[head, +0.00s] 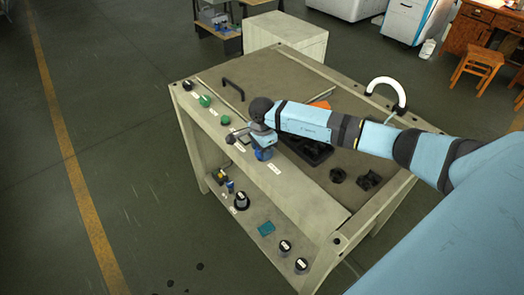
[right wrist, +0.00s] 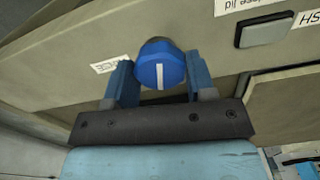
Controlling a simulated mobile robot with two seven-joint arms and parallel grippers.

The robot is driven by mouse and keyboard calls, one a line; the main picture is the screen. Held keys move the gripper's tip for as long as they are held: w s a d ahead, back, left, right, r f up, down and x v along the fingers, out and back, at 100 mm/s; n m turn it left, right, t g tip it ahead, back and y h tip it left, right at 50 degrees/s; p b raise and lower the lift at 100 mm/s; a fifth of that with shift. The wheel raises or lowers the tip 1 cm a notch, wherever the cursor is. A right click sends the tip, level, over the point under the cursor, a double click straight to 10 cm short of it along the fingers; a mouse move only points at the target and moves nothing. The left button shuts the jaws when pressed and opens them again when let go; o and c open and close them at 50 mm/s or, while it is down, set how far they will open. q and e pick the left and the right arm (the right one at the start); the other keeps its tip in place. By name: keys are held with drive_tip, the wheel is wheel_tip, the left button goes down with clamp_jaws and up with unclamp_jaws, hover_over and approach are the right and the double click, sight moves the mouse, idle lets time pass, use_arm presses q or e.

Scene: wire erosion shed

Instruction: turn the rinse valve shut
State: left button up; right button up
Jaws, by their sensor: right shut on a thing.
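The rinse valve is a faceted blue knob (right wrist: 160,68) with a white line on its face, on the beige front panel (right wrist: 60,60) of the bench. In the right wrist view the white line runs straight up and down. My right gripper (right wrist: 160,82) is shut on the knob, with one blue finger on each side. In the head view my right gripper (head: 262,145) reaches down to the bench's front edge and hides most of the knob. A white label (right wrist: 108,65) beside the knob is partly hidden by a finger. My left gripper is not in view.
Green buttons (head: 205,101) and a black knob (head: 188,86) sit along the same panel. A grey push button (right wrist: 264,30) is near the valve. A black tray (head: 318,156) and white curved pipe (head: 386,82) are on the bench top. A lower shelf holds small items.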

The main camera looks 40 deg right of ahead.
drive_tip(key=m+b, duration=0.1)
drive_tip(key=m, duration=0.2)
drive_tip(key=shift+f+m, duration=0.1)
drive_tip(key=shift+m, duration=0.3)
drive_tip(key=m+b, duration=0.1)
drive_tip(key=m, duration=0.2)
drive_tip(key=shift+m, duration=0.3)
drive_tip(key=m, duration=0.3)
drive_tip(key=shift+m+b, duration=0.3)
drive_tip(key=shift+b, duration=0.05)
drive_tip(key=shift+m, duration=1.9)
drive_tip(key=o, duration=0.9)
drive_tip(key=shift+r, duration=0.2)
